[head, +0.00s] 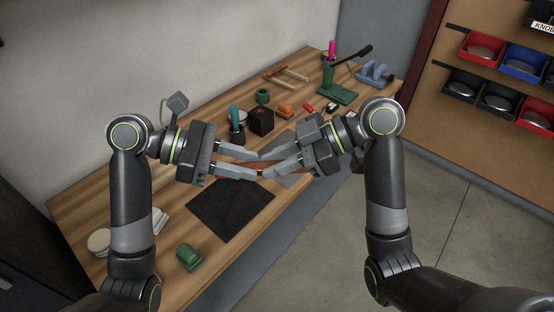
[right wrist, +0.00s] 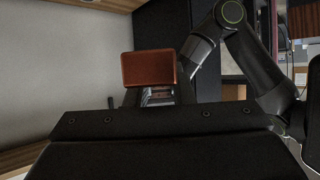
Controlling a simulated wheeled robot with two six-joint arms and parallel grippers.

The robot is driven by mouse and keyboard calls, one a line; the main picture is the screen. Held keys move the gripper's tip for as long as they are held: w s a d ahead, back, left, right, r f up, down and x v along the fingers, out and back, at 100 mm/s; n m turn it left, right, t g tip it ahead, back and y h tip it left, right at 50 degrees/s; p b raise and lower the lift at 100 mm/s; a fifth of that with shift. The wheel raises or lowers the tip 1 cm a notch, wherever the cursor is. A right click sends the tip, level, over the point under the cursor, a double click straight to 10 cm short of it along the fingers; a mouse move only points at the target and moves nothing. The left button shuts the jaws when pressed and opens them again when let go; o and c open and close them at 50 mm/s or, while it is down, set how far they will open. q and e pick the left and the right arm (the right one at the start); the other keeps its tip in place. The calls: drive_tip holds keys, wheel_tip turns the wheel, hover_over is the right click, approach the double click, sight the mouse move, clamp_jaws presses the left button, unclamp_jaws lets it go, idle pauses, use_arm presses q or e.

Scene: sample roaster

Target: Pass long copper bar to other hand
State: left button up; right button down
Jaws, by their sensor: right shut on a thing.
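The long copper bar (head: 263,167) is held in the air above the bench, mostly hidden between the fingers in the head view. Its reddish-brown end face shows large in the right wrist view (right wrist: 149,69). My right gripper (head: 265,164) is shut on the bar, coming from the right. My left gripper (head: 257,166) faces it from the left, its fingertips close to the right fingertips. The left fingers stand apart, one on the far side and one on the near side of the bar. Whether they touch it is hard to see.
A black mat (head: 232,208) lies on the wooden bench (head: 85,203) below the grippers. A dark box (head: 261,121), a green-based press (head: 336,93) and small parts stand behind. A green object (head: 189,257) and a round tin (head: 100,241) are at front left. Bins (head: 482,46) hang right.

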use_arm(q)
drive_tip(key=o, duration=0.3)
drive_tip(key=shift+o, duration=0.2)
